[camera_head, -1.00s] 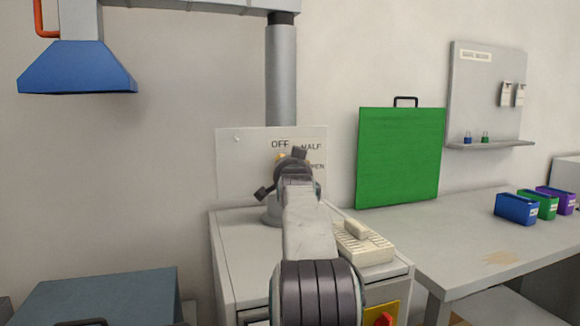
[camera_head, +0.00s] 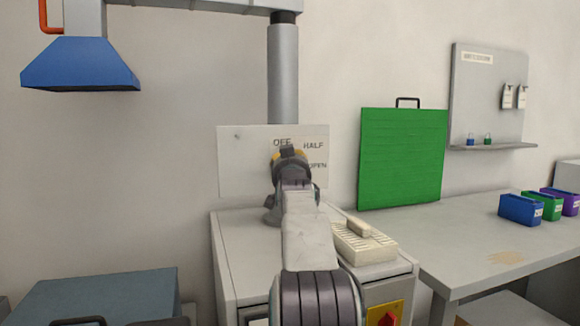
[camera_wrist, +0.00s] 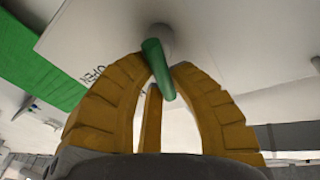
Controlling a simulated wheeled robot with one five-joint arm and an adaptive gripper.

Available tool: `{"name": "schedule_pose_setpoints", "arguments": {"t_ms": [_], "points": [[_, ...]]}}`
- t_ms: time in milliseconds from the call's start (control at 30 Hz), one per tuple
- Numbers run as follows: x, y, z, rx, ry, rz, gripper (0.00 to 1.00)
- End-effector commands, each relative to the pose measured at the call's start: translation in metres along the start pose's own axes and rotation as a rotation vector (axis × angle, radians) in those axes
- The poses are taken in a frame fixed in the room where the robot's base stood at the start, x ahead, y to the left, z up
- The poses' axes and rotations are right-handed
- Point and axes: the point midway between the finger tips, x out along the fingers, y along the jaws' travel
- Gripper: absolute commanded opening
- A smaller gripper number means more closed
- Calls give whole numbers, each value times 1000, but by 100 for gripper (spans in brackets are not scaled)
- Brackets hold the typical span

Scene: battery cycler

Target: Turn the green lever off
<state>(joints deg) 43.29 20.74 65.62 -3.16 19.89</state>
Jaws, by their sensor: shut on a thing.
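The green lever (camera_wrist: 158,70) sits on a round grey hub (camera_wrist: 160,38) on the white panel (camera_wrist: 100,35), seen in the wrist view. My gripper (camera_wrist: 160,72) has its ribbed yellow fingers around the lever and is shut on it. In the head view my gripper (camera_head: 288,157) is at the white panel (camera_head: 238,165), just below the word OFF. HALF and OPEN are printed to its right. The arm and gripper hide the lever in the head view, so its exact setting cannot be told.
A grey duct pipe (camera_head: 283,75) rises behind the cabinet (camera_head: 240,240). A beige keyboard-like box (camera_head: 362,242) lies on the cabinet top. A green board (camera_head: 400,158) stands on the bench (camera_head: 450,235) to the right. A blue hood (camera_head: 80,68) hangs at upper left.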

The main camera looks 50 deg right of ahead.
Motion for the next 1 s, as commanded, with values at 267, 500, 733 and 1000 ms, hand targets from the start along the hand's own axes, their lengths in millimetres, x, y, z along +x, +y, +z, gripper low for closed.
{"name": "schedule_pose_setpoints", "arguments": {"t_ms": [267, 500, 733, 1000], "points": [[0, -1, 5, -82, 9, -7, 0], [0, -2, 5, -96, 11, -9, 0], [1, -2, 5, -95, 9, -9, 0], [0, -3, 3, -94, 14, -10, 41]]}}
